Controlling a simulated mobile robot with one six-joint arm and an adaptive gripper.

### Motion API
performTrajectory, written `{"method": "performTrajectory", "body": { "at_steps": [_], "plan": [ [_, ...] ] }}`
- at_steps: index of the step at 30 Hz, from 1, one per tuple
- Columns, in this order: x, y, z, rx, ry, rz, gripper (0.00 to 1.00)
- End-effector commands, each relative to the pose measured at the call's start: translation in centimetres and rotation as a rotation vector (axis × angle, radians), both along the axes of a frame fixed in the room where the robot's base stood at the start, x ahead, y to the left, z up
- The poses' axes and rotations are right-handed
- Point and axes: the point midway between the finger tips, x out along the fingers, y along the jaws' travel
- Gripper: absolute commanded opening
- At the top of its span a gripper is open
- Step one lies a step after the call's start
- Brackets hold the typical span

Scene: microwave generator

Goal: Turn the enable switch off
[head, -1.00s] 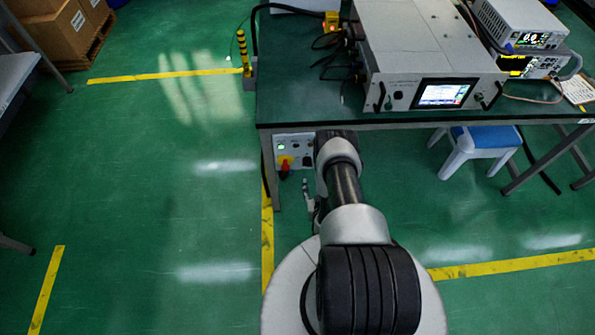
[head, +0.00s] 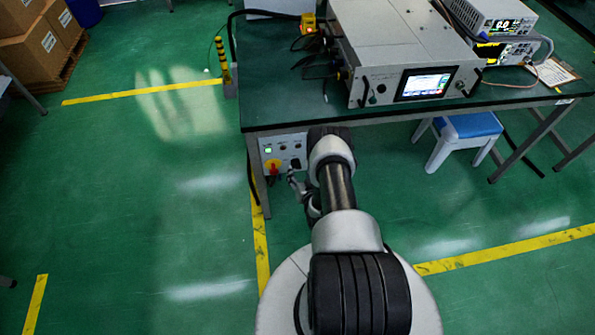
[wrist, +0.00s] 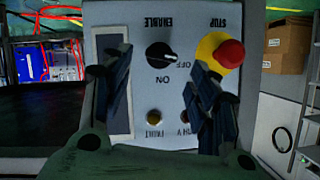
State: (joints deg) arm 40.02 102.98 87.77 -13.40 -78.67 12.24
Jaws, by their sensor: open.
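The control panel (head: 284,150) hangs under the left end of the bench; it appears upside down in the wrist view (wrist: 190,100). The enable switch (wrist: 159,54) is a black round knob between the words ENABLE and ON. Its light pointer mark faces right and slightly down in the wrist view, close to the OFF label. The red stop button (wrist: 230,54) sits on a yellow ring to its right. My gripper (wrist: 163,72) is open and empty before the panel, one finger on each side of the knob's column. In the head view my gripper (head: 296,182) is small and partly hidden.
The bench (head: 420,115) carries a large grey instrument (head: 400,50) with a lit screen. A bench leg (head: 259,185) stands just left of my gripper. A blue-topped stool (head: 468,127) is under the bench at right. The floor left is open.

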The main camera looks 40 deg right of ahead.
Motion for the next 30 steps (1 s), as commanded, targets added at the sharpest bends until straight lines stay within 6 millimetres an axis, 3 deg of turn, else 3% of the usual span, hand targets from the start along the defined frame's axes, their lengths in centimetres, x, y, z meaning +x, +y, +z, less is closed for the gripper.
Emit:
{"method": "performTrajectory", "body": {
  "at_steps": [3,9,20,30],
  "plan": [
    [1.9,-0.8,-1.0,-0.001,-0.002,0.001,0.55],
    [3.6,-1.7,-1.7,0.0,0.0,0.0,0.55],
    [4.0,-1.9,-1.7,0.001,0.001,0.0,0.55],
    [3.9,-1.9,-1.7,0.001,0.001,0.0,0.32]
  ]
}}
